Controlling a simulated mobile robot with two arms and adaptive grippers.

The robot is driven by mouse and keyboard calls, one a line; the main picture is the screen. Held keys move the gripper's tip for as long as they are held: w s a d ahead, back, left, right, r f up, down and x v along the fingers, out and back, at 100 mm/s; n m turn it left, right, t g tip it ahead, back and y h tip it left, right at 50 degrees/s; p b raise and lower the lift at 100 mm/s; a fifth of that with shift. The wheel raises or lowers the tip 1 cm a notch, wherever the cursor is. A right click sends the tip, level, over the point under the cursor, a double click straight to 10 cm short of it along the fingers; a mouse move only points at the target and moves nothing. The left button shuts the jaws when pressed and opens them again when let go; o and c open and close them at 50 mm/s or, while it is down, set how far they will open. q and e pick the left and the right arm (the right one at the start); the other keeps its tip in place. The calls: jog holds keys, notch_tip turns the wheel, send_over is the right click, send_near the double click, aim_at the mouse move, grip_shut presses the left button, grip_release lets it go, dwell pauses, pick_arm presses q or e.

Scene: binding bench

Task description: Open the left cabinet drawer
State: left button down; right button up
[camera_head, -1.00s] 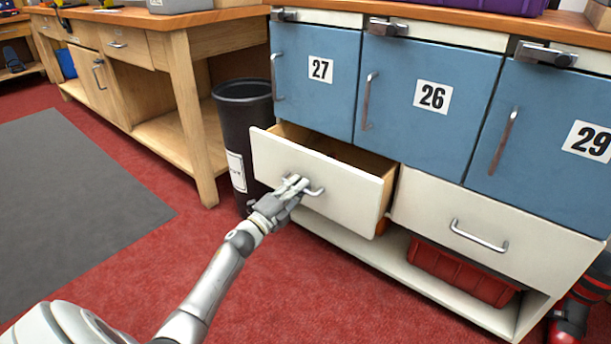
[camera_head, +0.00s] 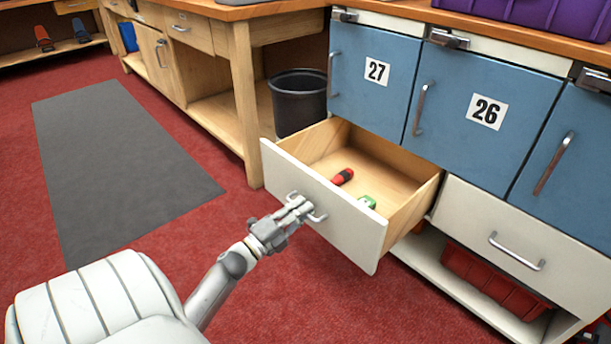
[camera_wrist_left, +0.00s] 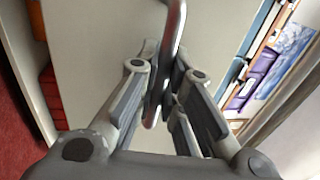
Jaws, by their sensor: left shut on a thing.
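The left cabinet drawer (camera_head: 330,205) has a white front and wooden inner walls, and it is pulled well out from under the blue door 27. A red and black item (camera_head: 342,177) and a green item (camera_head: 366,201) lie inside it. My left gripper (camera_head: 298,210) is at the drawer's metal handle (camera_head: 318,217), with its fingers around the bar. In the left wrist view the fingers (camera_wrist_left: 157,100) are closed on the handle (camera_wrist_left: 174,35) against the white front. The right gripper does not show.
The white right drawer (camera_head: 515,250) is shut, above a low shelf with a red bin (camera_head: 495,285). A black waste bin (camera_head: 299,100) stands behind the open drawer, near a wooden bench (camera_head: 240,100). Red floor and a grey mat (camera_head: 120,165) are clear at left.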

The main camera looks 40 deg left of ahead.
pick_arm(q)
jog(key=c, duration=1.5)
grip_release()
jog(key=v, duration=1.2)
